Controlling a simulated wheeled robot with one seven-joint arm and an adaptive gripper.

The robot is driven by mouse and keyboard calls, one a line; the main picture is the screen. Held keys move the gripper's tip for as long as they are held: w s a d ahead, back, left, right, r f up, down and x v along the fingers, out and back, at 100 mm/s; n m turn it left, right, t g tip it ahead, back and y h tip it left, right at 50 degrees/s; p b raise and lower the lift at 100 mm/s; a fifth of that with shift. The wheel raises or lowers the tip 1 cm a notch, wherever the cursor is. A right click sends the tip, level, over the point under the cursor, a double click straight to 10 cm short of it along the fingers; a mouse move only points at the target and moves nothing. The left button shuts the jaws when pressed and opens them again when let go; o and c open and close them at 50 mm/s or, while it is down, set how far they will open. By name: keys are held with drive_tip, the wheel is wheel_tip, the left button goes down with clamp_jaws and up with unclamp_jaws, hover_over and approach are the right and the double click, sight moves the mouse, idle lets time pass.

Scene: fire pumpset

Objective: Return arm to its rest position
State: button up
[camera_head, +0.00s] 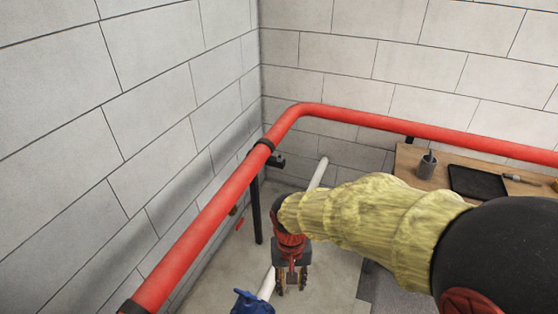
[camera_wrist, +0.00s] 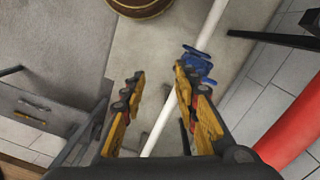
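My arm reaches in from the right in the head view, wrapped in a yellow cover. My gripper (camera_head: 291,282) hangs from its end and points down toward the floor. In the wrist view my gripper (camera_wrist: 158,82) has its two yellow and black fingers apart, with nothing held between them. Floor and part of a white pipe (camera_wrist: 165,125) show below and between the fingers. A blue valve (camera_wrist: 196,64) on this pipe lies just beyond the right finger. The valve also shows at the bottom of the head view (camera_head: 251,303), left of my gripper.
A red pipe (camera_head: 205,218) runs along the left wall and bends along the back wall. A wooden table (camera_head: 410,160) at right holds a cup (camera_head: 427,166) and a black tray (camera_head: 478,181). A brown round container (camera_wrist: 140,6) stands on the floor.

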drive_tip(key=s+d+r+t, duration=0.3)
drive_tip(key=s+d+r, duration=0.1)
drive_tip(key=d+r, duration=0.3)
drive_tip(key=s+d+r+t, duration=0.3)
drive_tip(key=s+d+r, duration=0.2)
drive_tip(key=d+r, duration=0.3)
wheel_tip(320, 180, up, 5)
drive_tip(key=shift+s+d+f, duration=0.15)
drive_tip(key=shift+d+f, duration=0.05)
drive_tip(key=shift+d, duration=0.05)
